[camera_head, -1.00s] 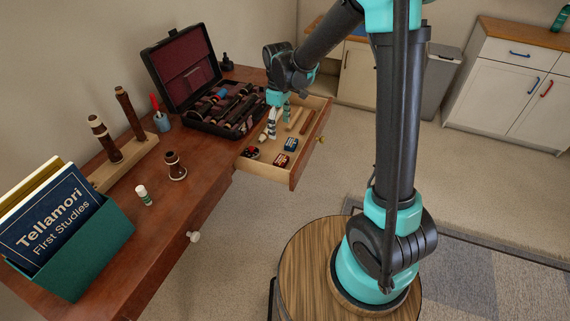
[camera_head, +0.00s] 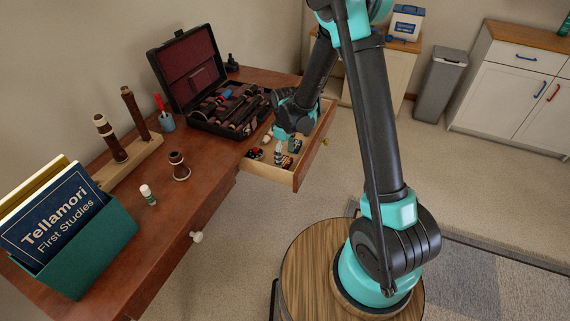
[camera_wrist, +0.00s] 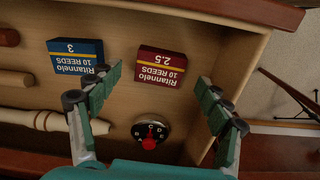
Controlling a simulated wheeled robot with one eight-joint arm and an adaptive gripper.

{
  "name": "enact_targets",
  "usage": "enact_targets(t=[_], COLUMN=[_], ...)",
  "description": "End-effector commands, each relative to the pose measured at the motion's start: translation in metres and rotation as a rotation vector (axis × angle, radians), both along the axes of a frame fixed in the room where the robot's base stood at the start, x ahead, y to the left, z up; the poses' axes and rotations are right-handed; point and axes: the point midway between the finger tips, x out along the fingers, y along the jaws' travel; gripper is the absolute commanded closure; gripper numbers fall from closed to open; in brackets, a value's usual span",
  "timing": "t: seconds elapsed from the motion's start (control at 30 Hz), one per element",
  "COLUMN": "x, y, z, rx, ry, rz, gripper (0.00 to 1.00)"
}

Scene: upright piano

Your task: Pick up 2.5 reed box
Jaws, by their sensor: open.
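The 2.5 reed box (camera_wrist: 161,66) is dark red with a yellow band and lies in the open drawer (camera_head: 270,171). A blue reed box marked 3 (camera_wrist: 78,58) lies left of the red one.
A round dial with a red knob (camera_wrist: 150,131) lies in the drawer below the red box. A pale turned wooden piece (camera_wrist: 38,119) lies at left. The drawer's wall (camera_wrist: 245,60) stands close on the right. An open instrument case (camera_head: 215,90) stands on the desk behind.

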Motion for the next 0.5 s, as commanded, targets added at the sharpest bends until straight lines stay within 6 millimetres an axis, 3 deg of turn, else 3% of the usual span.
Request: enact_targets(t=[0.2, 0.5], x=[0.0, 0.0], y=[0.0, 0.0], z=[-0.022, -0.025], rx=[0.0, 0.0], ry=[0.0, 0.0], rz=[0.0, 0.0], gripper=[0.22, 0.22])
